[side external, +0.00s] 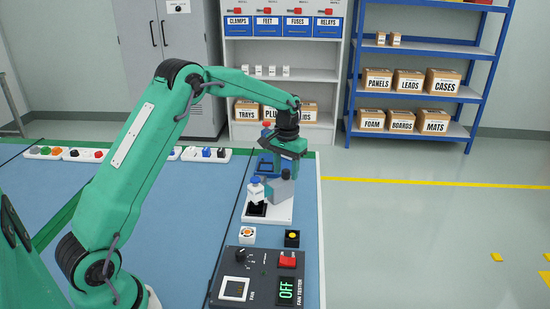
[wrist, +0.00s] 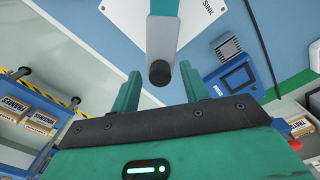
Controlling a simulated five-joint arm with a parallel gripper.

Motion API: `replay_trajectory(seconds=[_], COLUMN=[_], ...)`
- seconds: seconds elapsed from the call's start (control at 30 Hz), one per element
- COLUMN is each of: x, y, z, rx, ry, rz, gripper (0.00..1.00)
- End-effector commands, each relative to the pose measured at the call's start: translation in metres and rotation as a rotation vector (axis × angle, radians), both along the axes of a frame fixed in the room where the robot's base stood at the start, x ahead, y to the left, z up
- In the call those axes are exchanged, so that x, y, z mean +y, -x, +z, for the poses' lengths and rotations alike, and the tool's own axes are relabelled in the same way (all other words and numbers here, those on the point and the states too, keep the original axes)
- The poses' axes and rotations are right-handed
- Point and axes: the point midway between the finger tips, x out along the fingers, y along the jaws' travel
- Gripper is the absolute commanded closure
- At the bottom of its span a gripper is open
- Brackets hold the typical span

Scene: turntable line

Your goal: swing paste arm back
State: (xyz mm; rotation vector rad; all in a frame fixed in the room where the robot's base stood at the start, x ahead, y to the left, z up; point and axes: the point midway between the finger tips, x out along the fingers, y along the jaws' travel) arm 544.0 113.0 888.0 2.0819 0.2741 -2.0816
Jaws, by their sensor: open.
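The paste arm, a grey piece (side external: 281,190), stands at the right side of a white base plate (side external: 281,216) in the side view. In the wrist view a grey bar with a round black end (wrist: 160,73), seemingly the paste arm, points toward my gripper (wrist: 160,88). Its end shows between my two green fingers, with a gap on each side. My gripper (side external: 288,171) is open, just above and behind the grey piece. The plate's "SINK" label (wrist: 208,7) shows in the wrist view.
A blue press (side external: 266,165) stands behind the plate and at the right in the wrist view (wrist: 236,84).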

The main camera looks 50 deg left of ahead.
Motion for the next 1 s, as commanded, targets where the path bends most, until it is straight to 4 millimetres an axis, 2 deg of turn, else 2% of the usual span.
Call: replay_trajectory(seconds=[0.03,0.27,0.67,1.0], x=[0.0,0.0,-0.0001,-0.0001], y=[0.0001,0.0,0.0,-0.0001], z=[0.0,0.0001,0.0003,0.0005], rx=[0.0,0.0,0.0,0.0], ry=[0.0,0.0,0.0,0.0], rz=[0.0,0.0,0.025,0.183], gripper=[0.55,1.0,1.0,1.0])
